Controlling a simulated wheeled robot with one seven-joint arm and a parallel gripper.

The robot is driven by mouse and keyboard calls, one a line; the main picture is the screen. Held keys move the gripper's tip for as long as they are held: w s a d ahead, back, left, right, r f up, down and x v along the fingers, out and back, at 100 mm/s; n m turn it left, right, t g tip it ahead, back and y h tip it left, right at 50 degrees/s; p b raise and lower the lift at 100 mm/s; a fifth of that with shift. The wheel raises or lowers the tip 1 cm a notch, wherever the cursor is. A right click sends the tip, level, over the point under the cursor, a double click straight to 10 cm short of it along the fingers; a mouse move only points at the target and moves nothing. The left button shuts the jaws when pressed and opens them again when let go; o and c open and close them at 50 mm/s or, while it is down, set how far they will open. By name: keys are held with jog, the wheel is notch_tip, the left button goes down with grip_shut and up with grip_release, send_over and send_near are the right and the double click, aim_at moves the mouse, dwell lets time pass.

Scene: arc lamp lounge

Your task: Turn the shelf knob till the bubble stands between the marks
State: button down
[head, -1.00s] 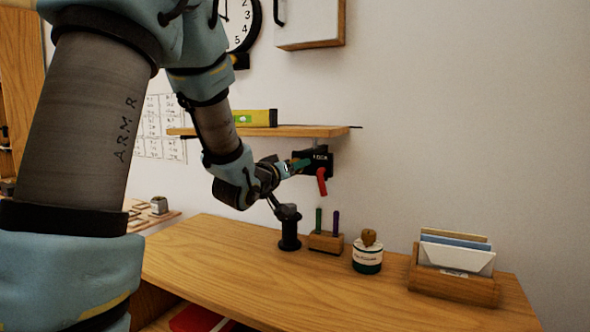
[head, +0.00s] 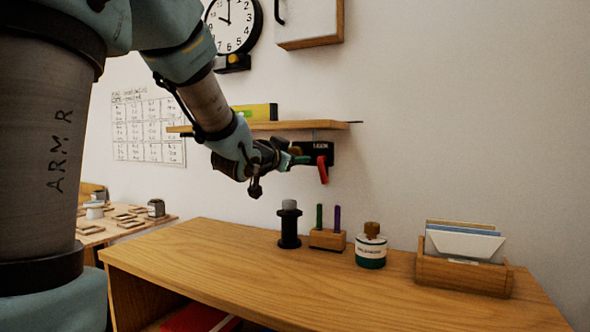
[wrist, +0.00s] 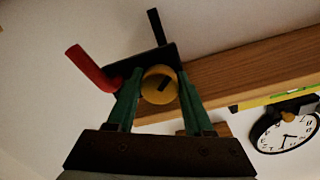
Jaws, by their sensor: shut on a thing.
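The yellow shelf knob (wrist: 160,84) has a dark slot in its face and sits on a black bracket (head: 318,152) under the wooden shelf (head: 285,126). My gripper (head: 292,158) has green fingers, one on each side of the knob in the wrist view, and is shut on it. In the head view my gripper hides the knob. A yellow spirit level (head: 262,111) with a green vial lies on the shelf; its end also shows in the wrist view (wrist: 250,104). The bubble and marks are too small to make out.
A red lever (head: 322,168) hangs from the bracket, close beside my fingers. On the desk (head: 210,250) below stand a black post (head: 289,228), a pen block (head: 327,240), a jar (head: 371,250) and a letter holder (head: 465,270). A clock (head: 232,24) hangs above.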

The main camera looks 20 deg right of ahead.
jog(key=m+b, duration=0.3)
jog(key=b, duration=0.1)
jog(key=shift+f+m, duration=0.2)
jog(key=shift+m, duration=0.2)
jog(key=shift+r+m+b, duration=0.1)
jog(key=shift+m+b, duration=0.55)
jog(key=shift+m, duration=0.05)
jog(key=shift+c, duration=1.5)
grip_release()
jog(key=shift+r, duration=0.1)
jog(key=v, duration=1)
jog(key=shift+s+a, duration=0.2)
jog(key=shift+s, duration=0.15)
